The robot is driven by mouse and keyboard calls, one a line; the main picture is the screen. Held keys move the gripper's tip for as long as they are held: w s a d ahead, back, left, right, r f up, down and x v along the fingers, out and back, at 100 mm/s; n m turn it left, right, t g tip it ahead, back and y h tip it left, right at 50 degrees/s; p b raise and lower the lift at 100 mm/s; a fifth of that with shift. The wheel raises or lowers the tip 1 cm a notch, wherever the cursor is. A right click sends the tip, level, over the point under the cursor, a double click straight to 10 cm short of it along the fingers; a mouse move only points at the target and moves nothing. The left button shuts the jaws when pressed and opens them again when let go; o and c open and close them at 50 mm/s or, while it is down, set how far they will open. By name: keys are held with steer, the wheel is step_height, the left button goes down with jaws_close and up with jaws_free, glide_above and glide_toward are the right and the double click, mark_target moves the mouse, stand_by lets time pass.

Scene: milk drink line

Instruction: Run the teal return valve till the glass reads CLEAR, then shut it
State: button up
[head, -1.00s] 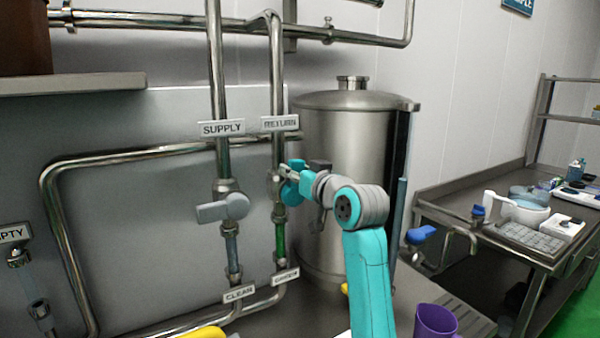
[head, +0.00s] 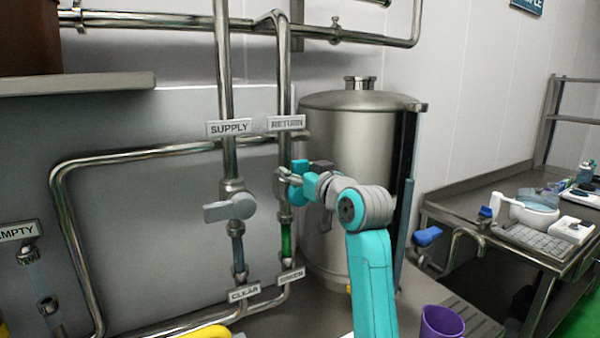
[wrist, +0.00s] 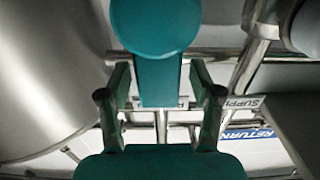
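The teal return valve handle (head: 297,188) is on the pipe under the RETURN label (head: 286,122). Below it the return sight glass (head: 286,240) shows green, and its tag (head: 291,275) seems to read GREEN. My gripper (head: 309,183) is at the teal handle, partly hiding it in the head view. In the wrist view the handle (wrist: 160,82), with a round end, lies between my two fingers (wrist: 160,95). Narrow gaps show on both sides, so the fingers look open around it; contact is not visible.
The grey supply valve (head: 230,207) is close on the left, with its glass (head: 239,255) tagged CLEAR (head: 243,291). A steel tank (head: 345,150) stands behind my arm. A purple cup (head: 441,322) is at the lower right. A blue-handled tap (head: 427,236) is beyond it.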

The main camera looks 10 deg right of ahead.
steer(key=shift+s, duration=0.1)
steer(key=v, duration=1.2)
steer(key=s+f+m+h, duration=0.1)
steer(key=s+f, duration=0.4)
steer(key=f, duration=0.7)
steer(key=s+d+f+m+h, duration=0.1)
steer(key=s+f, duration=0.5)
steer(key=f, duration=0.6)
steer(key=s+f+m+h, duration=0.2)
steer(key=s+f, duration=0.4)
steer(key=f, duration=0.6)
steer(key=shift+d+f+g, duration=0.2)
steer(key=shift+d+g, duration=0.1)
steer(key=shift+g, duration=0.1)
steer(key=s+f+g+h, duration=0.1)
steer(key=s+f, duration=0.3)
steer(key=s, duration=0.9)
steer(key=s+f+h, duration=0.1)
steer(key=s+f, duration=0.3)
steer(key=s, duration=0.9)
steer(key=v, duration=1)
steer(key=shift+s+d+g, duration=0.2)
steer(key=shift+s+g, duration=0.1)
steer(key=shift+s, duration=0.05)
